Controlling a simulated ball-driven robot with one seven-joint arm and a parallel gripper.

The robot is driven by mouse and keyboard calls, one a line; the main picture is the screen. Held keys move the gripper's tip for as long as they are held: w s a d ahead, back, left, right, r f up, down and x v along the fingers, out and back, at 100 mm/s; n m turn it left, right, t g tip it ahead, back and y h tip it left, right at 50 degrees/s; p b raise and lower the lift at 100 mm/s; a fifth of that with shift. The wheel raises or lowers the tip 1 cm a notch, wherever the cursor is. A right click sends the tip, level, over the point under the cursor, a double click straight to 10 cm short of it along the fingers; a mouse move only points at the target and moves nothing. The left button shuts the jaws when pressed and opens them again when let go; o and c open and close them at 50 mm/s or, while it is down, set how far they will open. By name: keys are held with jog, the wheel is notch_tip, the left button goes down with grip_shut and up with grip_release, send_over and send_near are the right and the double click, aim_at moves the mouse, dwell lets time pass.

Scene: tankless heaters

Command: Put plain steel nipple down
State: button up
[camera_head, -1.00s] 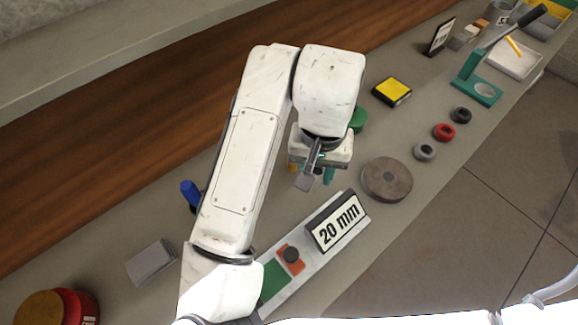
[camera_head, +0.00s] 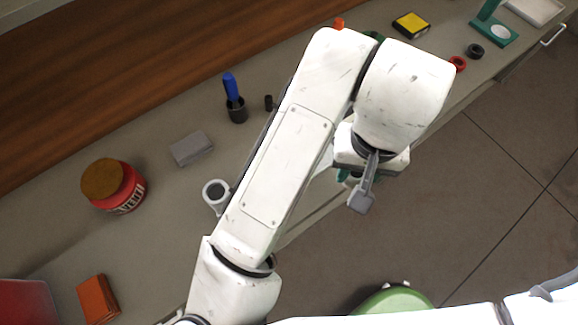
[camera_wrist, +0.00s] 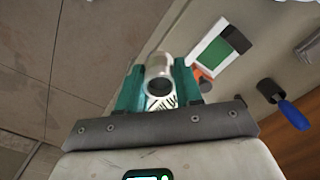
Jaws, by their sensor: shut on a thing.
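The plain steel nipple (camera_wrist: 158,78) is a short, shiny silver tube, with its open end facing the wrist camera. My gripper (camera_wrist: 157,86) is shut on it, with one teal finger on each side. In the head view my gripper (camera_head: 362,185) hangs beyond the bench's front edge, over the floor in the picture. The nipple is hidden there behind my arm and wrist. In the wrist view the nipple appears apart from the bench top, with the floor to its left.
A white board with a green patch (camera_wrist: 236,40) lies on the bench. A blue-handled tool (camera_head: 231,88) stands in a dark cup. A grey block (camera_head: 192,149), a white ring-shaped item (camera_head: 215,193), a red jar (camera_head: 118,188) and an orange block (camera_head: 97,298) are left of my arm.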

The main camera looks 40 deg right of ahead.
jog(key=w+a+f, duration=0.1)
jog(key=w+f, duration=0.2)
jog(key=w, duration=0.1)
jog(key=w+a+f+p, duration=0.1)
jog(key=w+f, duration=0.1)
jog(key=w, duration=0.2)
jog(key=w+f, duration=0.3)
jog(key=w, duration=0.1)
jog(key=shift+w+a+f, duration=0.15)
jog(key=shift+a+f, duration=0.2)
jog(key=shift+a, duration=0.05)
jog(key=shift+w+a+f+p, duration=0.1)
jog(key=shift+w+f+p, duration=0.2)
jog(key=shift+w+f, duration=0.3)
jog(key=shift+s+f, duration=0.15)
jog(key=shift+f, duration=1.35)
jog(key=shift+f, duration=0.2)
jog(key=o, duration=0.8)
